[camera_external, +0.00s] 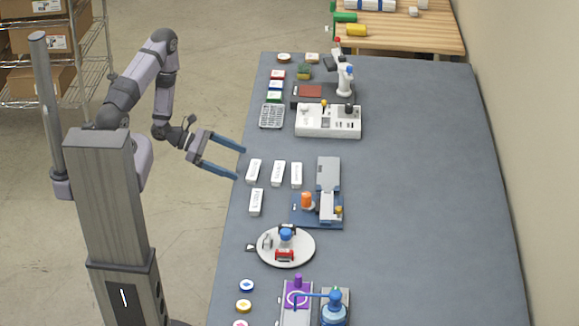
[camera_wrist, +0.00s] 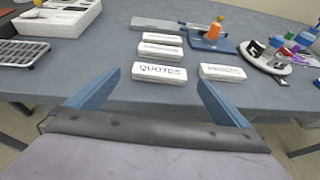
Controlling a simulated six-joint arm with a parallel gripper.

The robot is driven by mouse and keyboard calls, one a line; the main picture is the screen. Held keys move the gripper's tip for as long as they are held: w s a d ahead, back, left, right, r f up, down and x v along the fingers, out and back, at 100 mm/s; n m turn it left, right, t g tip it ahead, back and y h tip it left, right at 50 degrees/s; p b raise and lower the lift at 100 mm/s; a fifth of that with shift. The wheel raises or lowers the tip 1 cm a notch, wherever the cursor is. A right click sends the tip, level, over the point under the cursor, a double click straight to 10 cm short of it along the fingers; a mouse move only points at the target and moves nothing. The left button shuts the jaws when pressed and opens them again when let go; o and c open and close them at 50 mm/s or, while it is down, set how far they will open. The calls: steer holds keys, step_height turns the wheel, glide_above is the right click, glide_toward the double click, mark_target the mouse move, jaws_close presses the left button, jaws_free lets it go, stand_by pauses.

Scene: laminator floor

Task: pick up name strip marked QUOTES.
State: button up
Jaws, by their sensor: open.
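The name strip marked QUOTES (camera_wrist: 160,72) is a white block with dark lettering, lying flat near the table's front edge. In the external view it is the strip (camera_external: 254,170) nearest my gripper, where its lettering is too small to read. My gripper (camera_external: 239,164) is open and empty, its two blue fingers pointing toward the strip and just short of it. In the wrist view the fingers (camera_wrist: 159,80) stand apart to either side of the QUOTES strip, which lies beyond them. Nothing hides the strip's face.
Another white strip (camera_wrist: 222,72) lies to the right of QUOTES, and two more (camera_wrist: 160,50) (camera_wrist: 162,39) lie behind it. A blue-grey fixture (camera_external: 328,190) with an orange knob stands behind the strips.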

mark_target(253, 169)
steer(key=shift+d+f, duration=0.1)
steer(key=shift+d, duration=0.15)
steer(key=p+x, duration=0.2)
steer(key=x, duration=0.1)
steer(key=shift+s+d, duration=0.1)
steer(key=shift+d, duration=0.1)
steer(key=shift+p+x, duration=0.3)
steer(key=shift+x, duration=0.5)
steer(key=shift+f, duration=0.1)
steer(key=shift+a, duration=0.1)
steer(key=c, duration=1)
